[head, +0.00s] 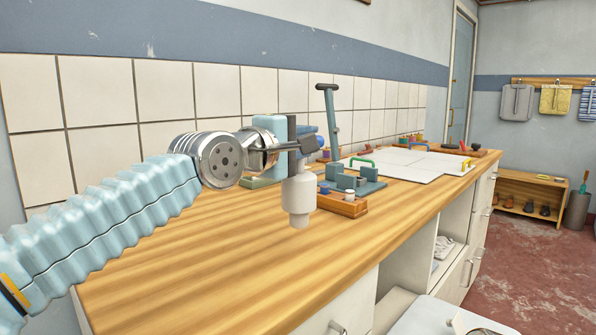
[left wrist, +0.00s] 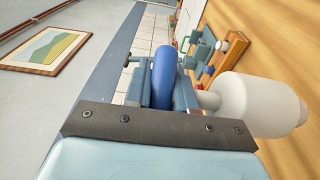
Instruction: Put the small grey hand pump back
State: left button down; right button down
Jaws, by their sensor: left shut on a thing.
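The small grey hand pump (head: 299,196) hangs upright, with its pale grey body below my left gripper (head: 314,143) and a narrower end pointing down. In the left wrist view the pump (left wrist: 258,105) sticks out to the right of the fingers. My left gripper (left wrist: 162,80) is shut, with a rounded blue part between its fingers that appears to be the pump's handle. The pump is in front of the wooden worktop in the picture, and its lower end seems clear of the wood. My right gripper is in neither view.
A blue-grey lever press (head: 333,125) stands on the worktop (head: 210,255), just beyond the pump. A wooden block (head: 341,206) with small coloured pieces lies near its base. White boards (head: 412,163) lie farther right. The near worktop is clear.

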pick_arm(q)
jog(key=shift+w+a+f, duration=0.25)
jog(key=shift+f, duration=0.2)
jog(key=shift+w+a+f, duration=0.2)
jog(key=shift+w+f, duration=0.05)
jog(key=shift+f, duration=0.15)
jog(key=shift+a+f+b, duration=0.1)
jog(key=shift+f+b, duration=0.6)
jog(key=shift+f, duration=0.85)
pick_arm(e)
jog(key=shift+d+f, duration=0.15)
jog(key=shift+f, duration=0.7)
pick_arm(q)
jog(key=shift+f, duration=0.2)
jog(key=c, duration=0.9)
grip_release()
jog(key=shift+c, duration=0.2)
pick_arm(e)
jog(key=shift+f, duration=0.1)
pick_arm(q)
jog(key=shift+r, duration=0.15)
